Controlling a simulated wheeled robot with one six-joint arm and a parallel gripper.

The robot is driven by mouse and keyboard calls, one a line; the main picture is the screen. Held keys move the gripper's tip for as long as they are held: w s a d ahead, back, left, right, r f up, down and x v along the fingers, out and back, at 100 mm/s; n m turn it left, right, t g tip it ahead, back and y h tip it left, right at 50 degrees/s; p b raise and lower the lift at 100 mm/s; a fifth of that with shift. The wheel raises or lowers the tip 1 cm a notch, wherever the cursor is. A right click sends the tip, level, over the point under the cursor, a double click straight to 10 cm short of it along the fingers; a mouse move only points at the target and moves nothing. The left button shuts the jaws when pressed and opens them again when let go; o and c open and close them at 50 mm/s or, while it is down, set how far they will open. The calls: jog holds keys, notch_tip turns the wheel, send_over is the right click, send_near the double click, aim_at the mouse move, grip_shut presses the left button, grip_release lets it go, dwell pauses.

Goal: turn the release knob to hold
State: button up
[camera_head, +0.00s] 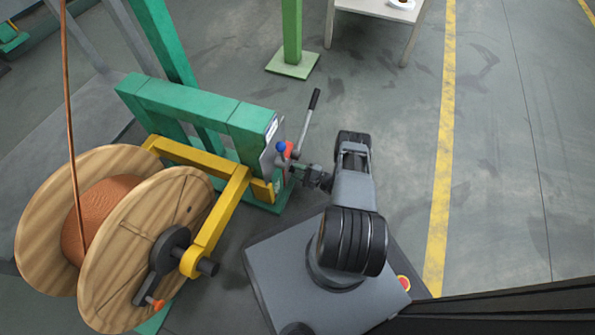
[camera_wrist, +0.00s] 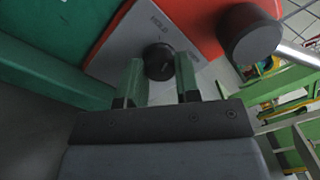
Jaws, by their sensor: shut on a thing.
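The release knob (camera_wrist: 158,62) is a small round black knob on a grey plate (camera_wrist: 128,42) in the wrist view. The word HOLD is printed on the plate, beyond the knob. My gripper (camera_wrist: 160,80) has its two green fingers on either side of the knob and is shut on it. Where the knob points cannot be told. In the head view my gripper (camera_head: 300,170) reaches left to the end of the green frame, and the knob cannot be made out there.
In the head view a black-handled lever (camera_head: 314,98) rises by the plate. A wooden cable reel (camera_head: 140,250) in a yellow cradle (camera_head: 222,215) stands left.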

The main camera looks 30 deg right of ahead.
jog(key=shift+n, duration=2.3)
jog(key=shift+d, duration=0.1)
jog(key=o, duration=0.9)
